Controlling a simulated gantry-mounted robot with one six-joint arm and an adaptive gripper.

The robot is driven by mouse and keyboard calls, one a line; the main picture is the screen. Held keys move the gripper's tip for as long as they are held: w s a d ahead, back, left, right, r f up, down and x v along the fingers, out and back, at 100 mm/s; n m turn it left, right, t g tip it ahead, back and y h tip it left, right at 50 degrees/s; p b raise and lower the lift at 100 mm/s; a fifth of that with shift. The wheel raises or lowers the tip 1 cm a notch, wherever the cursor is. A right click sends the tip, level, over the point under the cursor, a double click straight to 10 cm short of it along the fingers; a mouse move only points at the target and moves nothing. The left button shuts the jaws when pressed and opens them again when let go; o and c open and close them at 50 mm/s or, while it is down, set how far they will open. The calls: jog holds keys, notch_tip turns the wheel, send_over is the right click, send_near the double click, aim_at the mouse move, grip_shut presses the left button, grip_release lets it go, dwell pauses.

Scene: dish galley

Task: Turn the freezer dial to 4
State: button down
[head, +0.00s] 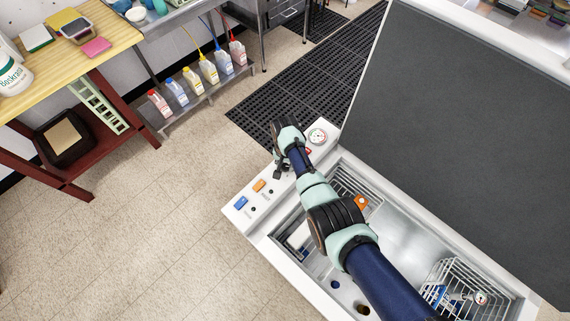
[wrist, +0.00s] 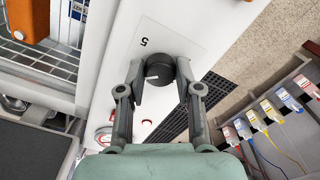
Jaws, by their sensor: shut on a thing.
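The freezer dial (wrist: 160,68) is a dark round knob on a white panel in the wrist view. A short white mark shows on its left part. A "5" is printed on the panel beside it; other numbers are hidden or cannot be read. My gripper (wrist: 161,82) is shut on the dial, with one finger on each side. In the head view my gripper (head: 279,173) is at the freezer's front rim (head: 228,212), where my wrist hides the dial. The freezer is a white chest with its dark-lined lid (head: 470,130) standing open.
A round gauge (head: 318,136) sits on the rim beyond my gripper. An orange switch (head: 259,186) and a blue switch (head: 241,202) lie nearer on the rim. Wire baskets (head: 455,285) are inside the open chest. Several bottles (head: 208,70) stand on a low shelf; the floor between is clear.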

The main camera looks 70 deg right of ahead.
aim_at(285, 166)
jog(key=shift+m, duration=0.5)
jog(key=c, duration=0.8)
grip_release()
jog(key=shift+o, duration=0.2)
notch_tip(285, 166, up, 12)
